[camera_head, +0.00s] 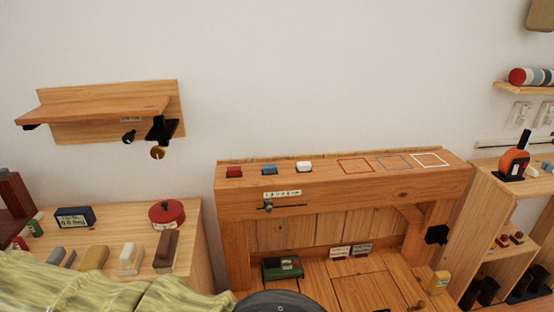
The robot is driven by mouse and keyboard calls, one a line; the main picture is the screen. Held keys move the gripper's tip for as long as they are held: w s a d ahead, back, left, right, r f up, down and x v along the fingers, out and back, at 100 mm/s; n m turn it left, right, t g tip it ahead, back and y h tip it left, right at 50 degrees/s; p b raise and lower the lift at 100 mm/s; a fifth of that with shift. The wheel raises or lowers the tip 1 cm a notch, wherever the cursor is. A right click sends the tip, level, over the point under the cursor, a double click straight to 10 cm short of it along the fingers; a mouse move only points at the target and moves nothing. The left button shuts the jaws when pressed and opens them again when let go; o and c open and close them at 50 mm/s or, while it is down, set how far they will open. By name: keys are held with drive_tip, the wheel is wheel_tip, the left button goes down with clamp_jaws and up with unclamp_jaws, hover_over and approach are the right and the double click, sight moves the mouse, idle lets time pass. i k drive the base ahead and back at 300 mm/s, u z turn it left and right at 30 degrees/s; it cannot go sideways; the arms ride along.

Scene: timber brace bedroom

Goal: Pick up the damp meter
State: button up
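No object here is readably labelled as the damp meter. An orange handheld device (514,160) with a black upright tip stands in a dark base on the right wooden unit; it could be the meter. A small dark green box (283,267) with a pale panel and a red spot lies on the lower wooden surface at centre; it could also be the meter. A dark blue box with a white display (75,217) sits on the left cabinet. My gripper's fingers are not in view. A dark rounded shape at the bottom centre may be part of my arm.
The wooden bench (340,185) carries red, blue and white blocks and three coloured outlines on top. A red round tin (166,214) and several bars lie on the left cabinet (200,245). A wall shelf (100,110) hangs above. A streaked green mass (90,285) fills the lower left.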

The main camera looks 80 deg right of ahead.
sight(441, 279)
drive_tip(key=z, duration=4.15)
